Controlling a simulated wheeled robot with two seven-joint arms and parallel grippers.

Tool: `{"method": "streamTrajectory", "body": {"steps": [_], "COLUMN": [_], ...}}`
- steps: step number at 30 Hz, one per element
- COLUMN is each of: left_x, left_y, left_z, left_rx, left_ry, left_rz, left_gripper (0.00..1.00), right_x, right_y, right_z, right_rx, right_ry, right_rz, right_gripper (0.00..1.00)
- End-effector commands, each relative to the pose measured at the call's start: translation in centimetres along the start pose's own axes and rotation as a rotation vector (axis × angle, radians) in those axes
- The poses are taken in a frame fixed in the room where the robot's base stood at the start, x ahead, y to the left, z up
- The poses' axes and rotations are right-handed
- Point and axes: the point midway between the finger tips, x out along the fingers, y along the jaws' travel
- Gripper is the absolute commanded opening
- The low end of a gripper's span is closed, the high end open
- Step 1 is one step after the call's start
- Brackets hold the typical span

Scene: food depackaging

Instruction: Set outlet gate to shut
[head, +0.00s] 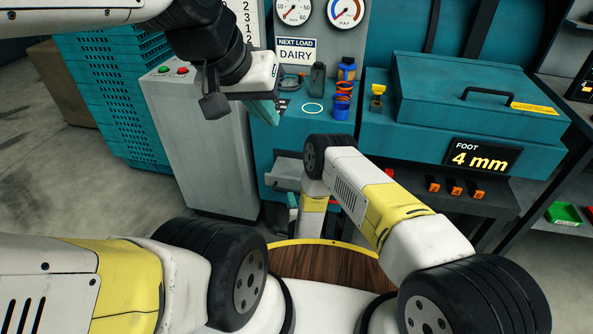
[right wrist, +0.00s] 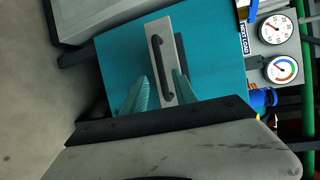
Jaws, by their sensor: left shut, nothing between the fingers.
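A light grey panel, which looks like the outlet gate (right wrist: 179,33), is set on the teal machine front in the right wrist view. It carries a dark bar handle (right wrist: 157,62), and a dark strip shows along its right side. In the head view a light grey part (head: 284,170) shows low on the teal front, partly hidden by my right arm. My right gripper (right wrist: 161,76) is open, its teal fingers apart on either side of the handle's lower end; I cannot tell whether they touch it. My left gripper (head: 272,112) is shut and empty above the counter's left end.
A grey cabinet (head: 205,140) with red and green buttons stands at left, beside stacked teal crates (head: 115,90). On the counter are a blue bottle (head: 346,70), orange-and-blue rings (head: 342,100) and a dark container (head: 317,79). A teal lidded box (head: 470,95) sits right.

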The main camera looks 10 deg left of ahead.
Motion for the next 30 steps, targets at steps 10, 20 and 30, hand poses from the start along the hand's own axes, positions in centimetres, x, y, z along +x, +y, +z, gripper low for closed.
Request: {"method": "streamTrajectory", "body": {"steps": [10,20,30], "left_x": [0.0,0.0,0.0], "left_y": [0.0,0.0,0.0], "left_z": [0.0,0.0,0.0], "left_rx": [0.000,0.000,0.000], "left_ry": [0.000,0.000,0.000], "left_rz": [0.000,0.000,0.000], "left_gripper": [0.00,0.00,0.00], "right_x": [5.4,7.0,7.0], "right_y": [-0.1,-0.1,-0.1], "right_z": [0.0,0.0,0.0], "right_rx": [-0.001,-0.002,-0.002], "right_ry": [-0.001,0.000,0.000], "right_rz": [-0.003,0.001,0.001], "right_gripper": [0.34,0.34,0.00]}}
